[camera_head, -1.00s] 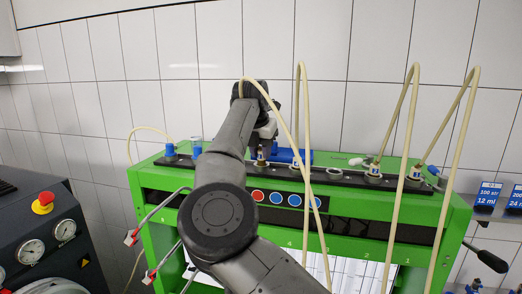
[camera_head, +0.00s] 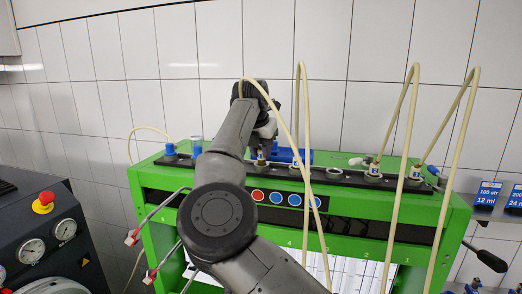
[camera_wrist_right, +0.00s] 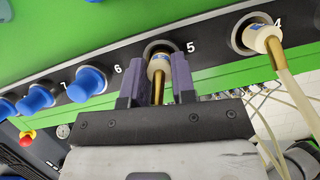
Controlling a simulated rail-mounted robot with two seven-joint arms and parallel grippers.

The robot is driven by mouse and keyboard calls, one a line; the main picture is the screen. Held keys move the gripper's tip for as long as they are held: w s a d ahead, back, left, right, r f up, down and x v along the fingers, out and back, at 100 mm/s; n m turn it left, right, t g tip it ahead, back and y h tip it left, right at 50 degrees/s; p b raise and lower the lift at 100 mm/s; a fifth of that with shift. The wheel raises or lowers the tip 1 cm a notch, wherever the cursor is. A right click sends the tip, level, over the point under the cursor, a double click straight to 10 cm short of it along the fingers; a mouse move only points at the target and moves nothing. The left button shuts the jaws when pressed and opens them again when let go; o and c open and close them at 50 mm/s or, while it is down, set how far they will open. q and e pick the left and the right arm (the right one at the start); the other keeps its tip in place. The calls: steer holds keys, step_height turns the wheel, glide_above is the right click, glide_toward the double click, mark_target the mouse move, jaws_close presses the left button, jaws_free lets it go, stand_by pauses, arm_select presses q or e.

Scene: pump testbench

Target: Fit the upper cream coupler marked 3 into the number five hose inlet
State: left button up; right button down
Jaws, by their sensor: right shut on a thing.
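My right gripper (camera_wrist_right: 158,80) has its two purple fingers shut on a cream coupler (camera_wrist_right: 158,64) with a brass stem. The coupler's front end is at the dark round number five inlet (camera_wrist_right: 157,46), within its ring as seen here. I cannot tell how deep it sits. The marking on the coupler is too small to read. In the head view my right gripper (camera_head: 262,146) is at the black strip on top of the green bench, partly hidden by my arm. My left gripper is not in view.
Another cream coupler (camera_wrist_right: 261,38) with a hose sits in inlet 4, close to the right. Blue caps (camera_wrist_right: 88,83) cover inlets 6 and 7 on the left. Cream hoses (camera_head: 305,130) loop up and hang over the front of the green bench (camera_head: 385,205).

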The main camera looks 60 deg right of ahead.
stand_by(0.3)
steer(key=shift+f+b, duration=0.45)
steer(key=shift+f, duration=0.15)
steer(key=c, duration=1.2)
jaws_free()
steer(key=shift+r, duration=0.1)
steer(key=shift+a+r+p, duration=0.15)
steer(key=shift+r+p, duration=0.2)
steer(key=p+v, duration=0.5)
steer(key=v, duration=0.5)
steer(key=shift+p, duration=0.3)
